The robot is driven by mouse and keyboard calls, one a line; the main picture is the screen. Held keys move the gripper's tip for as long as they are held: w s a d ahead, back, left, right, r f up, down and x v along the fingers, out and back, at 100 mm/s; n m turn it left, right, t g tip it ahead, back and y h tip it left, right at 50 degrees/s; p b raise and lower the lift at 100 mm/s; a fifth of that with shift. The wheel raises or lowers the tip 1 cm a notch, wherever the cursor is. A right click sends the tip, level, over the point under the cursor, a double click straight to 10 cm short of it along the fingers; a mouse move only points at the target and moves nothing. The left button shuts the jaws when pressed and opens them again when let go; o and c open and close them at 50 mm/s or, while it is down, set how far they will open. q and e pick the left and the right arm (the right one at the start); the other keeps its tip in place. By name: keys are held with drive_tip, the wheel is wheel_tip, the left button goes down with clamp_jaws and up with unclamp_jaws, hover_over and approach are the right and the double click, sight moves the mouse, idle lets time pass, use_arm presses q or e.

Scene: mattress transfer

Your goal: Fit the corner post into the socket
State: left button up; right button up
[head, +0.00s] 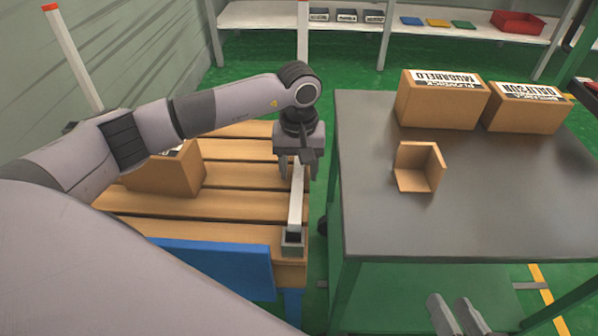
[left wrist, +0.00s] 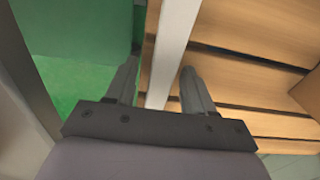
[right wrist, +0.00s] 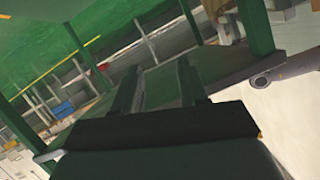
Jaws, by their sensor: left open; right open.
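The white corner post (head: 296,205) stands about upright at the near right corner of the wooden pallet. Its lower end goes into the dark square socket (head: 292,243); how deep it sits cannot be told. Its upper part runs up behind my wrist and out of the head view. My left gripper (head: 297,176) is open, with its fingers on either side of the post. In the left wrist view the post (left wrist: 172,50) passes between the fingers, with visible gaps. My right gripper (head: 462,312) is open and empty at the bottom, in front of the table.
A red-topped post (head: 72,60) stands at the pallet's far left. A cardboard box (head: 170,172) sits on the pallet (head: 235,205), and a blue panel (head: 220,265) is at its front. The grey table (head: 480,190) to the right holds two boxes and a cardboard corner piece (head: 418,170).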

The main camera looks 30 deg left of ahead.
use_arm(q)
clamp_jaws()
drive_tip(key=shift+r, duration=0.1)
drive_tip(key=shift+r, duration=0.1)
